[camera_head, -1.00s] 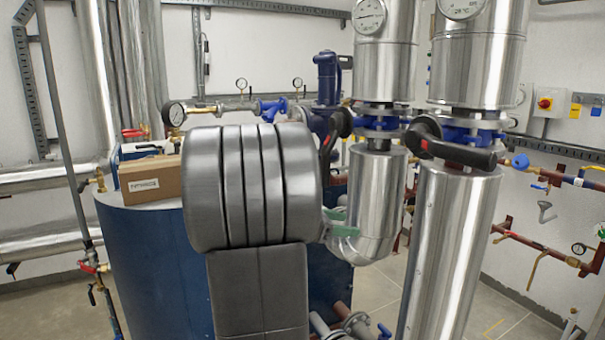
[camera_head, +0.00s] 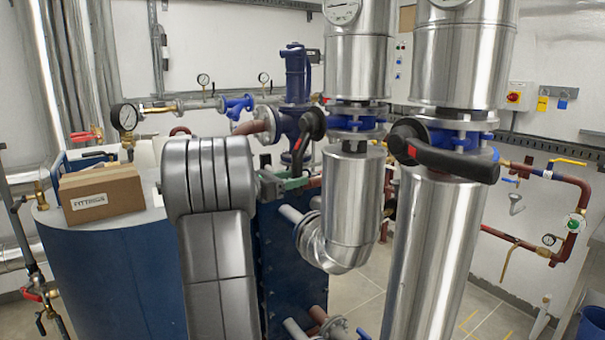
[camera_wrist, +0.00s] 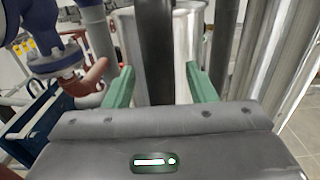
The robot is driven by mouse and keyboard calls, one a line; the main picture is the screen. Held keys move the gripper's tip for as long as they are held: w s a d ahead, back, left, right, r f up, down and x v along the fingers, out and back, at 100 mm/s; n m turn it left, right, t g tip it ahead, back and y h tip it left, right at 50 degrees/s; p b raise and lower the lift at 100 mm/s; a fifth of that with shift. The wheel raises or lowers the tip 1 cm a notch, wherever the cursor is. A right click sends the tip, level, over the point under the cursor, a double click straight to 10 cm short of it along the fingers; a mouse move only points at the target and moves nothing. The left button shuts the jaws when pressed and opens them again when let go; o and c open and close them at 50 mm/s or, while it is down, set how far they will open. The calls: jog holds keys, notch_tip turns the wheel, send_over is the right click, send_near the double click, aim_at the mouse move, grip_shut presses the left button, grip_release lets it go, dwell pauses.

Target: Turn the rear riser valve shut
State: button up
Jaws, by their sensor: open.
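The rear riser valve (camera_head: 350,124) is a blue-flanged valve on the left, farther silver riser. Its black lever (camera_head: 303,143) with a red stripe is at the left of the riser and slants downward. My gripper (camera_head: 284,183) is just below the lever's lower end, partly hidden by my arm. In the wrist view, the green fingers of my gripper (camera_wrist: 161,88) are apart. A dark upright bar (camera_wrist: 155,50), which looks like the lever, stands between them with gaps visible on both sides. I cannot tell how deep it sits between the fingers.
The front riser valve (camera_head: 452,135) with its black lever (camera_head: 450,160) is close at the right. A blue tank (camera_head: 110,270) carries a cardboard box (camera_head: 100,193) at the left. Blue pipe fittings (camera_wrist: 55,60) stand close left of my gripper in the wrist view.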

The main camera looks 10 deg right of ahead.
jog(key=x, duration=0.4)
jog(key=shift+a, duration=0.1)
jog(key=shift+p, duration=0.3)
grip_shut()
